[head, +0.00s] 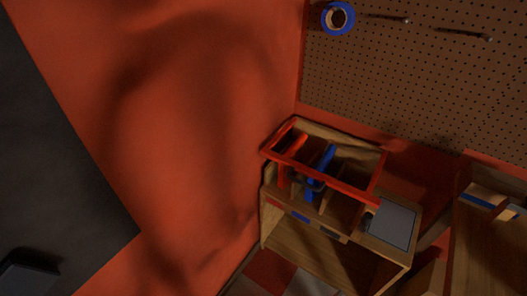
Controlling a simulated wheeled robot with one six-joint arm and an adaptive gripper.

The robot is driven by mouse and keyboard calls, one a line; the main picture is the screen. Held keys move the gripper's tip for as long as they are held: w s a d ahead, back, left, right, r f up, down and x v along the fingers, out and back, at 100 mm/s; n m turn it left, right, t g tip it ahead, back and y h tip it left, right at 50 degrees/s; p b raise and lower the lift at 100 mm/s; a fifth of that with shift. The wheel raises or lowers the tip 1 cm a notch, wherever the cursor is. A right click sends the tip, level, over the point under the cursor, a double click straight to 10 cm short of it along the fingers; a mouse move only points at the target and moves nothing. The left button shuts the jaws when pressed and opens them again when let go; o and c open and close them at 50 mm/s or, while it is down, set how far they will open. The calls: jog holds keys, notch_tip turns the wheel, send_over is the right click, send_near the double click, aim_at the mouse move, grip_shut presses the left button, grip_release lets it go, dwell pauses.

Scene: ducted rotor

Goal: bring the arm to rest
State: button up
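My gripper and arm do not show in the head view, so I cannot see whether the gripper is open or shut, or whether it holds anything. A wooden workbench (335,256) stands right of centre against the orange-red wall (185,110). A red-rimmed tray or frame (345,188) is on its top. A red item (292,146) and a blue item (320,169) show inside the frame; their exact shapes are too small and dark to tell.
A grey panel (390,222) lies on the bench's right side. A pegboard (420,60) behind bears a blue ring-shaped item (337,18) and thin dark pieces. Another wooden unit (488,235) stands at right. A dark object (27,272) is at lower left.

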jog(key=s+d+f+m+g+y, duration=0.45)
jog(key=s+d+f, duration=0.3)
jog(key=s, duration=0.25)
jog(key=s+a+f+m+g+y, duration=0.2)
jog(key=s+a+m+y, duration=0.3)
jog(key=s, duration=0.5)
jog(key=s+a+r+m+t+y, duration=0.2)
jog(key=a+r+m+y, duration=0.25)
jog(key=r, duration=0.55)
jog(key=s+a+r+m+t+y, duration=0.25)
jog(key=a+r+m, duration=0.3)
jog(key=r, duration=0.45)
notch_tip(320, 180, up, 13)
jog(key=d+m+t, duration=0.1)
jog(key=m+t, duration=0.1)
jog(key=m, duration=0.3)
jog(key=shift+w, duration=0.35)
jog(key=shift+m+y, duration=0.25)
